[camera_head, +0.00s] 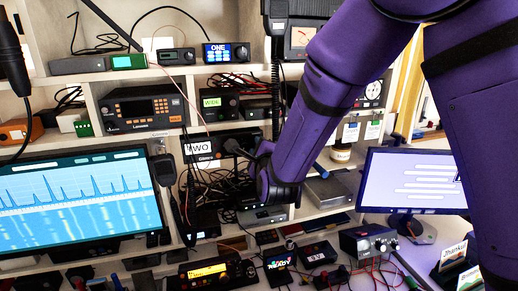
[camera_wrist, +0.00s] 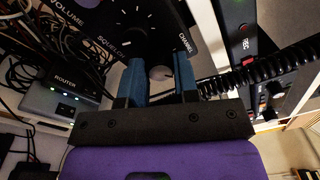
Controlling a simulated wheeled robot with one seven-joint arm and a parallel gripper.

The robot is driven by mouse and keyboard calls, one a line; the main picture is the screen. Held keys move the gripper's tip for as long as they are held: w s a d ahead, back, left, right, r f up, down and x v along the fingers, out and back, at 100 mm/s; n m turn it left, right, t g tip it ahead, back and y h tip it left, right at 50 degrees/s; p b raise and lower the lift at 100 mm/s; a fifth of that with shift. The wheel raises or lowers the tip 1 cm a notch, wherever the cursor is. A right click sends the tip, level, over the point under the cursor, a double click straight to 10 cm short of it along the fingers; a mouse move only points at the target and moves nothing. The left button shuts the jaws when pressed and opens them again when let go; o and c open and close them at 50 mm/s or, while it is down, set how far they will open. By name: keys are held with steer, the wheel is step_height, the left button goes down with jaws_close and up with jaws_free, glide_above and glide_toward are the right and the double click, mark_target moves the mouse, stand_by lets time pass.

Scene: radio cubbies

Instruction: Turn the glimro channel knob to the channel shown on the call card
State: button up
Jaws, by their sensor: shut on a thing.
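The glimro radio (camera_head: 205,157) is a black unit on the middle shelf in the head view, with a white label of which "WO" shows. In the wrist view its black front panel (camera_wrist: 142,28) carries the words VOLUME, SQUELCH and CHANNEL. My gripper (camera_wrist: 158,72) has its two blue fingers at the panel beside the word CHANNEL, one on each side of the channel knob (camera_wrist: 161,73). The knob shows only partly, as a greyish round form; its pointer is not readable. In the head view my gripper (camera_head: 236,147) reaches the radio's right part. I cannot identify the call card.
A coiled black cord (camera_wrist: 250,75) runs right of the fingers. A router (camera_wrist: 70,85) and loose cables lie to the left. A lit monitor (camera_head: 80,205) stands left and another (camera_head: 412,180) right. Small radios and name cards (camera_head: 453,254) crowd the desk.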

steer(key=n+y, duration=0.1)
steer(key=n, duration=1)
steer(key=shift+n, duration=0.4)
steer(key=shift+f, duration=0.1)
steer(key=o, duration=0.9)
steer(key=v, duration=1.1)
steer(key=shift+f, duration=0.15)
steer(key=shift+w, duration=0.1)
